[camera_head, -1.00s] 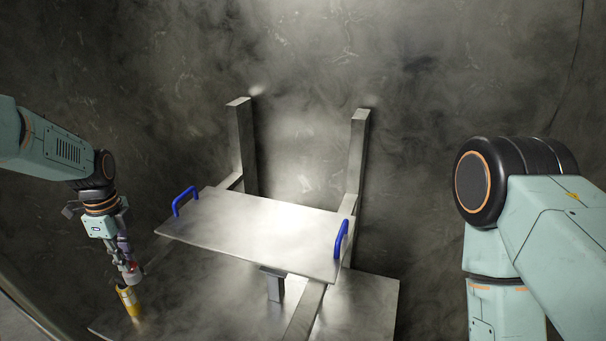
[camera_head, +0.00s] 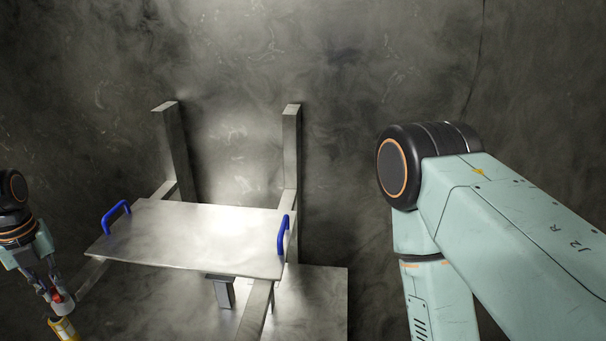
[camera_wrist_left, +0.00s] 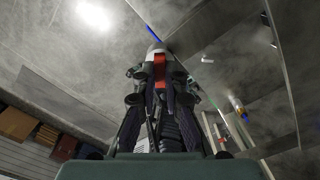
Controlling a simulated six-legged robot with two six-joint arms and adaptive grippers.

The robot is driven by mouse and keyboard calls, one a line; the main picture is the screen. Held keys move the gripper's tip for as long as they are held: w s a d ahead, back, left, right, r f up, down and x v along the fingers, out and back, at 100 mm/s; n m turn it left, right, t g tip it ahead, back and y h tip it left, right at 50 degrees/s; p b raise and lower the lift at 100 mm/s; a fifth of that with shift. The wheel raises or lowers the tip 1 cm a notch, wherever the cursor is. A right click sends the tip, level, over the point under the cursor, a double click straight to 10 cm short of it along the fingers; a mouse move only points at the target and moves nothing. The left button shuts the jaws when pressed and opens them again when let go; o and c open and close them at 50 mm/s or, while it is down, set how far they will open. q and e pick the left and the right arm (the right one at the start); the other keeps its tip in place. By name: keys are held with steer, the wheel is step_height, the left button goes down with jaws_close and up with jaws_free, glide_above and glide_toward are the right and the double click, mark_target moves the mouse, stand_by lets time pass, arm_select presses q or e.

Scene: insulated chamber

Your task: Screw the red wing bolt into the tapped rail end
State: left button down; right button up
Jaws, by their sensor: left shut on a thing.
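My left gripper (camera_head: 59,292) is low at the left edge of the head view and points down. It is shut on the red wing bolt (camera_head: 57,296), of which only a small red patch shows between the fingers. In the left wrist view the red part (camera_wrist_left: 159,70) sits between the fingertips of the left gripper (camera_wrist_left: 158,75), with a pale grey round piece (camera_wrist_left: 156,48) just beyond it. A metal rail (camera_head: 91,275) comes out from under the plate's left side, close beside the gripper. Its tapped hole cannot be made out. My right gripper is out of view.
A metal plate (camera_head: 190,235) with a blue handle (camera_head: 116,214) at the left and another (camera_head: 283,234) at the right lies on the frame. Two uprights stand behind it. A yellow object (camera_head: 63,329) stands just below the gripper. My right arm fills the right side.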

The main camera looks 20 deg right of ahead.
mark_target(55, 291)
arm_select(q)
steer(key=c, duration=1.6)
jaws_free()
steer(key=shift+r, duration=0.1)
step_height(55, 291, up, 2)
steer(key=shift+r+p, duration=0.1)
steer(key=shift+p, duration=0.8)
steer(key=shift+r, duration=0.4)
steer(key=shift+s+r, duration=0.1)
steer(key=shift+r, duration=0.85)
steer(key=shift+f, duration=0.1)
